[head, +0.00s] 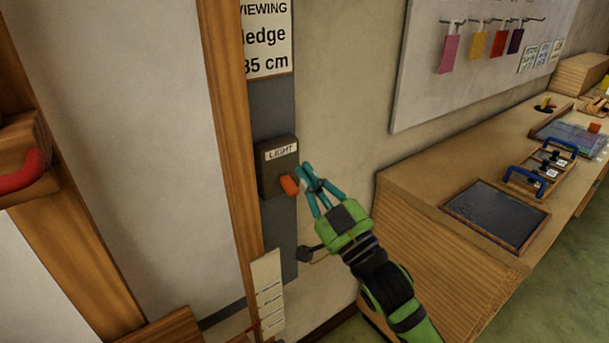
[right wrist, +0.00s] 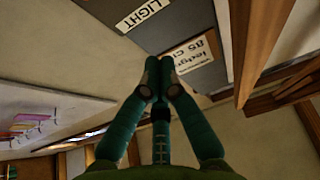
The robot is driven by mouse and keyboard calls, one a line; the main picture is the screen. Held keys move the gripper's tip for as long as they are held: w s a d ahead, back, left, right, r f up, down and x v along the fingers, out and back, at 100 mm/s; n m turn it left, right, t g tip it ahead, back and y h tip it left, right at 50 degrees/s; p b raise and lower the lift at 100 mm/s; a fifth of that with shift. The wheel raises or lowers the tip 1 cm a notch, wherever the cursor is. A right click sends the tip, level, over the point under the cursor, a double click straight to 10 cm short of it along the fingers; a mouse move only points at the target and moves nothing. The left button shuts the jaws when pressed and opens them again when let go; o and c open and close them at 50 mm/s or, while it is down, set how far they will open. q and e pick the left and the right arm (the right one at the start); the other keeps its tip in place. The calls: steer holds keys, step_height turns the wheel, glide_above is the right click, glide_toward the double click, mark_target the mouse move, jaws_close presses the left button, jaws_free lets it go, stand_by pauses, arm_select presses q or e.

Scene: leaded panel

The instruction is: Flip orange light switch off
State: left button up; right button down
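The orange light switch (head: 289,185) is a short lever sticking out from the front of a dark box (head: 272,168) labelled LIGHT, on a grey strip of the wall. In the head view it points down and toward the right. My right gripper (head: 308,176) has its teal fingertips just right of the lever, very close; I cannot tell whether they touch. In the right wrist view the fingertips (right wrist: 158,72) meet with nothing visible between them. There the LIGHT label (right wrist: 141,14) shows beyond them and the orange lever is hidden. My left gripper is not in view.
A wooden post (head: 229,130) runs beside the box on the left. A sign (head: 266,38) is above it, and a pale card strip (head: 268,290) hangs below. A wooden bench (head: 420,215) with trays stands right, under a board (head: 425,90) with hanging coloured tags.

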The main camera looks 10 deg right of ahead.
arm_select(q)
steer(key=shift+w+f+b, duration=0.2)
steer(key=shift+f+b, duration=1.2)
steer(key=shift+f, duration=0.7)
arm_select(e)
steer(key=s+d+f, duration=0.2)
steer(key=s+f, duration=0.3)
steer(key=f, duration=0.2)
steer(key=shift+s+d, duration=0.2)
steer(key=shift+s, duration=0.1)
steer(key=shift+f, duration=0.1)
